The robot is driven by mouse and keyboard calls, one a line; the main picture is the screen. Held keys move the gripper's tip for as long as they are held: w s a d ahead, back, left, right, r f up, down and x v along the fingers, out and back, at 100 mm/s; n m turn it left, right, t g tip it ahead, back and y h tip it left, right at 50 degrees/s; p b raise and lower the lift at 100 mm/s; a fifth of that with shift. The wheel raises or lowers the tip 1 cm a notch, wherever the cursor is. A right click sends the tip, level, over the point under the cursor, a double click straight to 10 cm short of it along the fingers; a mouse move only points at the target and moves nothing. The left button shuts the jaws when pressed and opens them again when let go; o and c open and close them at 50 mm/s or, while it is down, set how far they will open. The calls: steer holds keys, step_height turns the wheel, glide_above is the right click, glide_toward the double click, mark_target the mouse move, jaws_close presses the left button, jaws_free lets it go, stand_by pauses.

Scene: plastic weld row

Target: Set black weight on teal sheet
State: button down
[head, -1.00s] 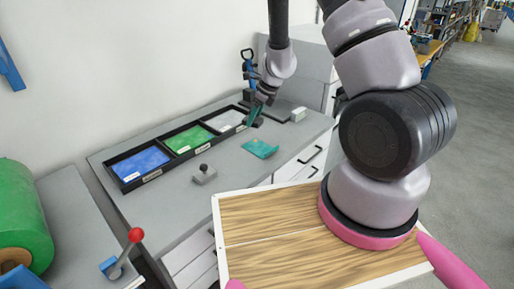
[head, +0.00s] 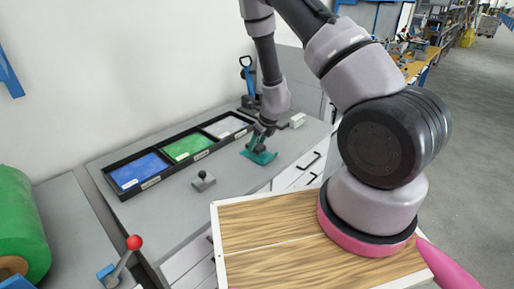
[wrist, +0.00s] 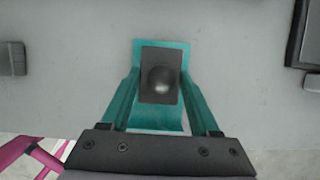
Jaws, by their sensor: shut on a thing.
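The black weight (wrist: 146,88), a dark rectangular block with a round knob on top, is between the teal fingers of my gripper (wrist: 160,78) in the wrist view. My gripper is shut on it. The teal sheet (wrist: 161,43) shows under the weight, past its far and near edges. In the head view, my gripper (head: 259,143) is low over the teal sheet (head: 263,157) on the grey bench. The weight is hidden there by the gripper. I cannot tell whether the weight touches the sheet.
A grey block with a knob (head: 203,181) stands on the bench, left of the sheet. A black tray (head: 125,191) with blue, green and grey compartments lies behind it. A small white box (head: 297,120) and a blue-handled tool (head: 247,78) are at the back.

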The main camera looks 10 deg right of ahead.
steer(key=shift+w+f, duration=0.1)
steer(key=shift+f, duration=0.75)
steer(key=shift+f, duration=0.1)
steer(key=shift+c, duration=0.6)
jaws_free()
